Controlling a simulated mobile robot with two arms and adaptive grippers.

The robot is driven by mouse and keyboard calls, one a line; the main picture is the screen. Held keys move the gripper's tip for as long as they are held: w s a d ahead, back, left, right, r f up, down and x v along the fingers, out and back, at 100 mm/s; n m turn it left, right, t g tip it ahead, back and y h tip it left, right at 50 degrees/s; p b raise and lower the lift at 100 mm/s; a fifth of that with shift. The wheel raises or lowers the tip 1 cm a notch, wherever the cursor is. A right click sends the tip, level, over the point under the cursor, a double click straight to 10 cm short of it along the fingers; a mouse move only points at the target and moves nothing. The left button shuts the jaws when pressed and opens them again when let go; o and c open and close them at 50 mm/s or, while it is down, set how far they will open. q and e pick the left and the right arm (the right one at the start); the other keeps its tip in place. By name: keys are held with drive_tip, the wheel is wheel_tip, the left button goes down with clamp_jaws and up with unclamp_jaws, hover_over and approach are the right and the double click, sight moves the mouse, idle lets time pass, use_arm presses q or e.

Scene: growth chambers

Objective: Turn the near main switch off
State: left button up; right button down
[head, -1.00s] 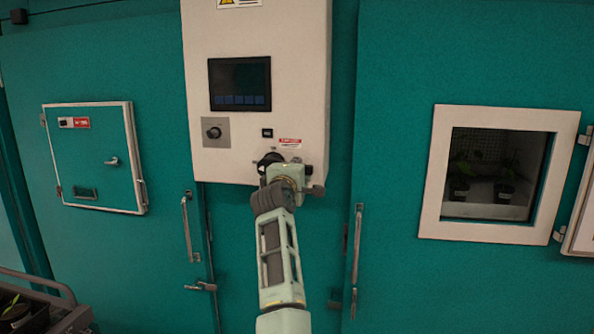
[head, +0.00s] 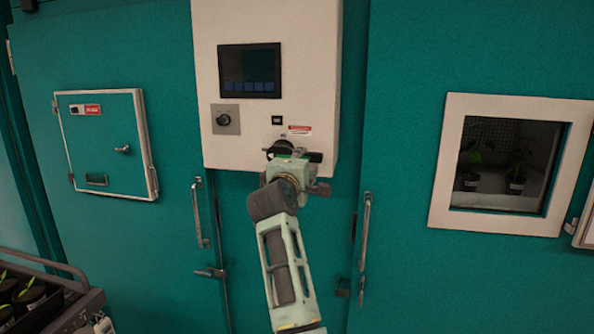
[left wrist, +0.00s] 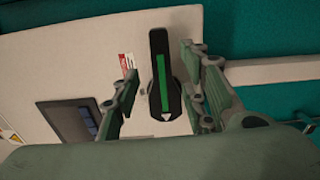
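The near main switch (left wrist: 155,60) is a black rotary handle with a green stripe and a white arrow mark, on the white control box. In the left wrist view it lies between the fingers of my left gripper (left wrist: 162,72), with a gap on each side. The gripper is open around the handle. In the head view my left gripper (head: 291,163) is at the lower edge of the control box (head: 313,70) and mostly hides the switch; only dark parts show above it. My right gripper is not in view.
The box also carries a dark screen (head: 249,70), a small black knob (head: 223,120) and a red-and-white label (head: 299,130). Teal doors with handles (head: 364,235) flank it below. A window with plants (head: 510,165) is at right. A cart (head: 75,310) with pots stands at lower left.

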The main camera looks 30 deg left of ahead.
use_arm(q)
drive_tip(key=v, duration=0.5)
idle(0.4)
